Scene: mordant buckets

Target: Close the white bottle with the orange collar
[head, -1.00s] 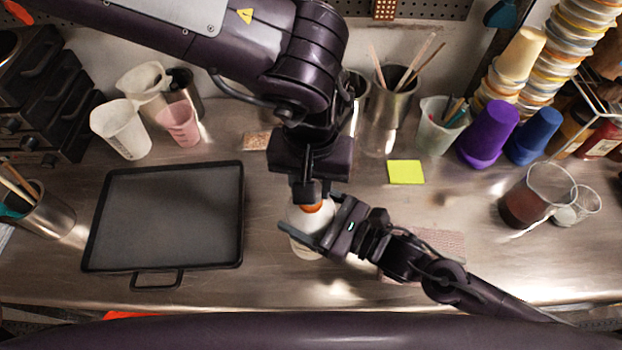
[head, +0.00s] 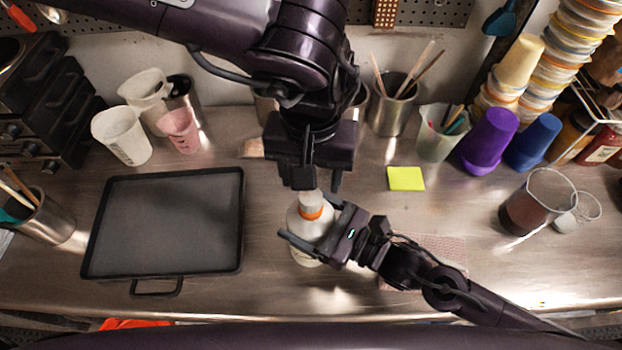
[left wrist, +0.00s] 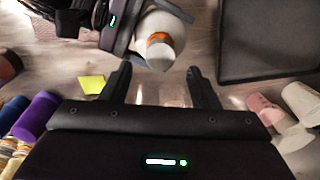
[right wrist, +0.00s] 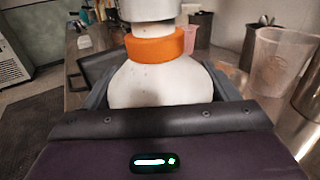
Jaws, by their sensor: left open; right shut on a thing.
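The white bottle (head: 310,225) stands upright on the metal bench, an orange collar (head: 311,213) around its neck. A pale cap (head: 311,200) sits on top, above the collar. The right wrist view also shows the white cap (right wrist: 150,9) above the orange collar (right wrist: 155,46); I cannot tell how tightly it sits. My right gripper (head: 307,219) is shut on the bottle's body, one finger on each side. My left gripper (head: 316,186) is open and empty, just above and behind the cap. In the left wrist view the bottle (left wrist: 157,25) lies beyond its open fingers.
A black tray (head: 165,172) lies to the left. A yellow note (head: 406,178) lies flat to the right. Beakers (head: 122,135), a purple cup (head: 488,140), a blue cup (head: 533,140) and a glass of dark liquid (head: 537,203) stand around the back and right.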

